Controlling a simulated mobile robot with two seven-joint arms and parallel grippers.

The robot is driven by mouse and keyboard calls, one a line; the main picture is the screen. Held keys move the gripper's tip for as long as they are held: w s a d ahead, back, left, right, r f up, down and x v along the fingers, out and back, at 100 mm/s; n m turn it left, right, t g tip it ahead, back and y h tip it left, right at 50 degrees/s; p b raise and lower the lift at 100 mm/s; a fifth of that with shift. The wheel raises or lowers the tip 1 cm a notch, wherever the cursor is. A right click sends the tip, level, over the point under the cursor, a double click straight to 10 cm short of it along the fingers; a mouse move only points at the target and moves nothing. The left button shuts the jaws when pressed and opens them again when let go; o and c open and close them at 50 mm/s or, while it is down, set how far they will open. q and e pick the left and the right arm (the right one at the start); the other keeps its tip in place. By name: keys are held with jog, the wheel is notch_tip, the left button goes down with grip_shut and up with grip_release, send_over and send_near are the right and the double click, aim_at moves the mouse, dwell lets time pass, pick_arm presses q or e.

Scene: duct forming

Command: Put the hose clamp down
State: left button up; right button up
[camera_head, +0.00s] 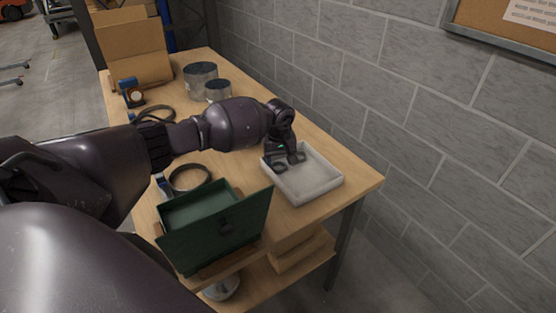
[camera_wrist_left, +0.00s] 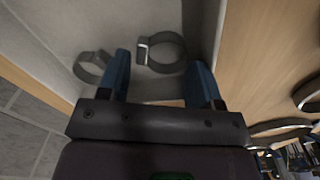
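My left gripper (camera_head: 288,160) is low over the near left part of the pale grey tray (camera_head: 322,187) at the table's right end. In the left wrist view its two blue fingers (camera_wrist_left: 158,68) stand apart. A small hose clamp (camera_wrist_left: 163,52), a grey ring with a bright buckle, lies in the tray between the fingertips. A narrow gap shows at the left finger; contact at the right finger is unclear. A second small clamp (camera_wrist_left: 92,66) lies in the tray outside the left finger. The right gripper is not in view.
A green open toolbox (camera_head: 215,235) stands at the near table edge, beside a large dark ring (camera_head: 190,179). Metal duct pieces (camera_head: 200,80), a blue tape measure (camera_head: 130,95) and a cardboard box (camera_head: 135,50) stand farther back. A block wall (camera_head: 400,110) runs along the right.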

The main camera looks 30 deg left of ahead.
aim_at(277, 164)
pick_arm(q)
jog(key=f, duration=0.1)
jog(key=s+f, duration=0.1)
jog(key=shift+s+d+f, duration=0.1)
jog(key=shift+f, duration=0.2)
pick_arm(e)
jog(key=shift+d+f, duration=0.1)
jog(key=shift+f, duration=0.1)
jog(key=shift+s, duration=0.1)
pick_arm(q)
jog(key=shift+r+p, duration=0.5)
jog(key=shift+p, duration=0.05)
jog(key=r, duration=0.2)
jog(key=w+r, duration=0.1)
jog(key=shift+a+r, duration=0.35)
jog(key=shift+a, duration=0.05)
notch_tip(277, 164, up, 9)
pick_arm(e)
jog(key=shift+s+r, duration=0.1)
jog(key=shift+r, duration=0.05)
pick_arm(q)
jog(key=shift+s+d, duration=0.1)
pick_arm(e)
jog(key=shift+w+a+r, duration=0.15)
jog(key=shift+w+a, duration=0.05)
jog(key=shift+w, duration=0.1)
